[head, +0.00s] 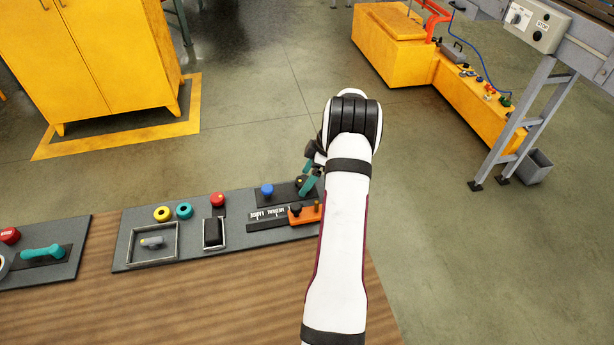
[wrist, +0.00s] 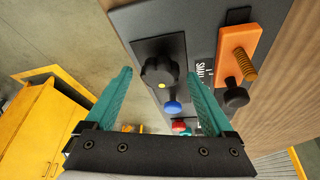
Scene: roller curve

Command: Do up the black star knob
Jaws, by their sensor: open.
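The black star knob (wrist: 161,71) sits on a dark plate on the grey panel, with a small yellow dot on its edge. It shows in the wrist view between the two teal fingertips of my gripper (wrist: 159,76). My gripper is open and holds nothing. The fingers are spread wider than the knob, one to each side of it in the picture. I cannot tell how far the tips are from the knob. In the head view, my gripper (head: 305,178) is over the right end of the panel and partly covers the knob.
A blue knob (wrist: 173,107) stands close to the star knob. An orange block (wrist: 238,50) with a black knob (wrist: 235,96) and a ribbed post is beside a label strip. Red knob (head: 218,199), tray (head: 175,251) and rings are farther left. A yellow cabinet (head: 95,60) stands behind.

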